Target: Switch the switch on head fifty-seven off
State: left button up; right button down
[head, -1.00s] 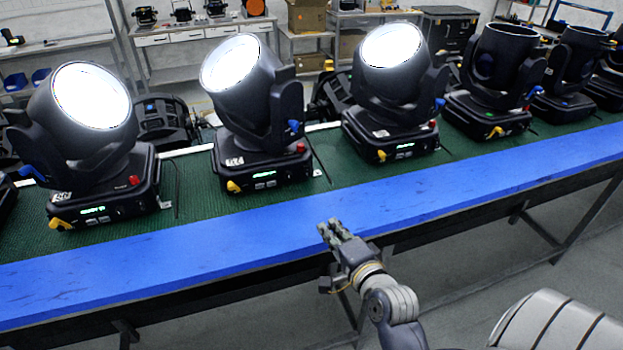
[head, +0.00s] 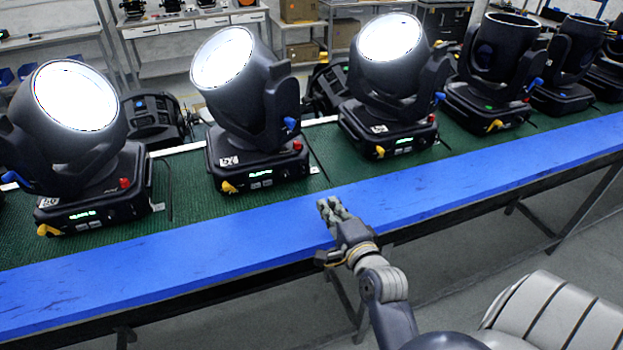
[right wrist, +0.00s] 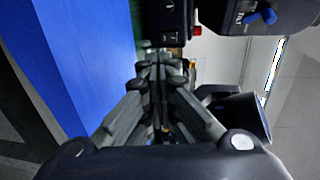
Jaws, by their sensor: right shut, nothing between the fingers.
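The second lit moving head from the left (head: 258,130) stands on the green mat. Its number label (head: 229,161) seems to read 57, though it is small. The head has a glowing lens, a lit green display, a yellow latch at its left front corner and a red switch (head: 298,145) at its right front corner. In the right wrist view a red switch (right wrist: 197,30) shows beyond the fingertips. My right gripper (head: 332,204) is shut and empty over the blue front strip, in front and right of this head, apart from it. My left gripper is out of view.
Lit heads stand to the left (head: 85,150) and right (head: 388,90) of it; farther right, several heads are dark. The blue strip (head: 190,245) along the bench front is clear. A cable lies on the mat right of the middle head. Shelves stand behind.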

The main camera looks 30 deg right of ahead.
aim_at(311, 191)
jog(key=p+x, duration=0.2)
jog(key=x, duration=1)
jog(key=shift+w+p, duration=0.25)
jog(key=shift+p, duration=0.15)
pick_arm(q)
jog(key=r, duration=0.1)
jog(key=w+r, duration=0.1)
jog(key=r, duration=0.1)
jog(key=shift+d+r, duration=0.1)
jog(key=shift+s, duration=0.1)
pick_arm(e)
jog(key=shift+f, duration=0.1)
jog(key=b, duration=0.2)
jog(key=shift+w+d+f+t+b, duration=0.1)
jog(key=shift+w+f+t+b, duration=0.15)
jog(key=shift+f+t+b, duration=0.15)
jog(key=shift+r+p, duration=0.35)
jog(key=shift+p, duration=0.05)
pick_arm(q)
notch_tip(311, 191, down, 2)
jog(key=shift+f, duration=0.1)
pick_arm(e)
jog(key=v, duration=1.2)
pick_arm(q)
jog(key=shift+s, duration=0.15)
